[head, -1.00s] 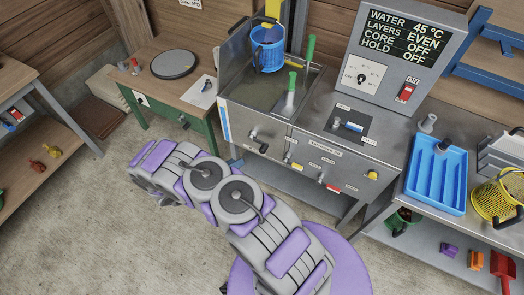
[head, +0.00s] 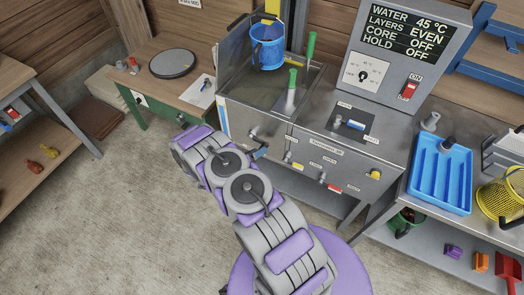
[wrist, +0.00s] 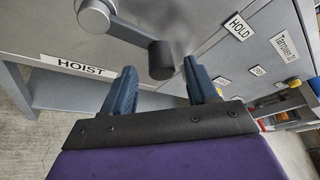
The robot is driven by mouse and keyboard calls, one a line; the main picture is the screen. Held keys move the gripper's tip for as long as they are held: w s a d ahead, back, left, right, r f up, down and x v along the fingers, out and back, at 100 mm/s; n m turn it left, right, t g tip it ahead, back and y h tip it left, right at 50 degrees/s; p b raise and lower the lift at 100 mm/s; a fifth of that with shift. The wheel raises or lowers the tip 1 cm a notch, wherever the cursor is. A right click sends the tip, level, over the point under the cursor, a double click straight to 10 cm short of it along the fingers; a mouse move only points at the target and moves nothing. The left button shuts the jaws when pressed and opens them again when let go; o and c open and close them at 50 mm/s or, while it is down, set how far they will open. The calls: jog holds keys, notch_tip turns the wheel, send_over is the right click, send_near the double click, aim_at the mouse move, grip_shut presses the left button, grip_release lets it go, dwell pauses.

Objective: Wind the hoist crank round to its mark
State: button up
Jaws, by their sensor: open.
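The hoist crank (wrist: 128,32) is in the wrist view, on the grey front panel above the HOIST label (wrist: 78,66). It has a silver hub, a grey arm and a dark handle knob (wrist: 160,60). My gripper (wrist: 160,84) is open, its two blue fingers on either side of and just below the knob; I cannot tell if they touch it. In the head view the crank (head: 253,134) is small on the tank's front, with my gripper's blue tip (head: 261,153) close by. A blue bucket (head: 267,50) hangs above the tank. The crank's mark cannot be made out.
The steel tank (head: 225,88) holds a green-handled tool (head: 291,90). A control panel (head: 408,60) reads WATER 45 °C, LAYERS EVEN, CORE OFF, HOLD OFF. A blue tray (head: 441,178) is at the right, a wooden bench (head: 140,78) at the left. The floor in front is clear.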

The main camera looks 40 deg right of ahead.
jog(key=shift+x, duration=1.85)
jog(key=shift+a, duration=0.1)
jog(key=shift+c, duration=0.3)
jog(key=shift+w, duration=0.1)
grip_shut()
